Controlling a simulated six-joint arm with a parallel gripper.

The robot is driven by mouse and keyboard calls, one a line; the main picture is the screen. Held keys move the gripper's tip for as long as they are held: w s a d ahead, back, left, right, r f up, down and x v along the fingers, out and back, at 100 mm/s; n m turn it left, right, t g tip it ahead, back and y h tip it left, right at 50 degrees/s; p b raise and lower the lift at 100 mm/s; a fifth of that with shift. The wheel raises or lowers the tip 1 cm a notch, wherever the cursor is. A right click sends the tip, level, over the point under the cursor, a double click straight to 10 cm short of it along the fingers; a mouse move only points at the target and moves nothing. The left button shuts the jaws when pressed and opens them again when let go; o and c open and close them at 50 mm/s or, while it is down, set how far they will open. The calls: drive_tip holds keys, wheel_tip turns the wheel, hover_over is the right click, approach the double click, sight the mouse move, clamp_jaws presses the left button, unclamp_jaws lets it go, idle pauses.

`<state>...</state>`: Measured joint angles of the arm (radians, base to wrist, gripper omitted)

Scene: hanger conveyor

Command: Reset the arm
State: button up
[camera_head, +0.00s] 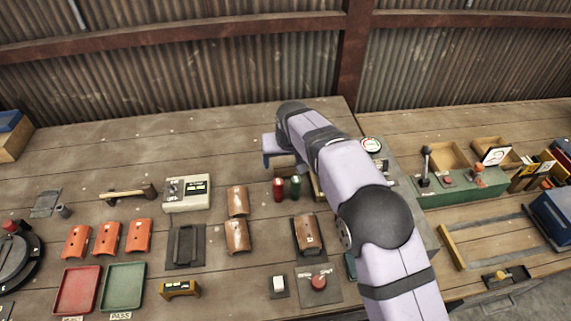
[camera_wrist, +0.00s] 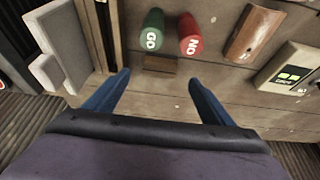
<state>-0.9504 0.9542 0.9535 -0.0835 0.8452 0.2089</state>
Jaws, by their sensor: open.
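My lilac arm (camera_head: 368,185) reaches from the lower right over the wooden bench in the head view. My gripper (camera_head: 278,155) is at its far end, near the back of the bench, and partly hidden by the arm. In the wrist view my gripper (camera_wrist: 157,73) shows two blue fingers spread apart with nothing between them. Beyond the fingertips stand a green GO cylinder (camera_wrist: 152,31) and a red NO cylinder (camera_wrist: 190,33). The fingers do not appear to touch either. In the head view, the red cylinder (camera_head: 278,190) and green cylinder (camera_head: 295,187) sit just below the gripper.
Curved orange tiles (camera_head: 107,238), brown tiles (camera_head: 237,236), a red tray (camera_head: 77,291) and a green tray (camera_head: 123,287) lie on the left. A red button (camera_head: 319,282) is near the front. A green control box (camera_head: 459,188) stands right.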

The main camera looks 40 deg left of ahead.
idle(0.6)
drive_tip(key=s+d+r+n+g+h+p, duration=0.1)
drive_tip(key=s+d+r+p, duration=0.15)
drive_tip(key=d, duration=0.65)
drive_tip(key=s+d+r+h+p, duration=0.1)
drive_tip(key=d+r, duration=0.3)
drive_tip(key=d, duration=0.5)
drive_tip(key=s+d+r+n+g+h+p, duration=0.15)
drive_tip(key=d+r, duration=0.25)
drive_tip(key=d, duration=0.6)
drive_tip(key=s+d+f+m+b, duration=0.1)
drive_tip(key=s+d+f+m, duration=0.2)
drive_tip(key=d, duration=0.5)
drive_tip(key=s+d+f+m+b, duration=0.2)
drive_tip(key=s+d+f+m, duration=0.2)
drive_tip(key=d, duration=0.4)
drive_tip(key=s+d+f+m+b, duration=0.2)
drive_tip(key=s+d+f+m, duration=0.1)
drive_tip(key=d, duration=0.5)
drive_tip(key=shift+s+d+f+m+g, duration=0.35)
drive_tip(key=shift+s+m, duration=0.4)
drive_tip(key=shift+s, duration=0.5)
drive_tip(key=shift+a, duration=0.15)
drive_tip(key=shift+c, duration=0.6)
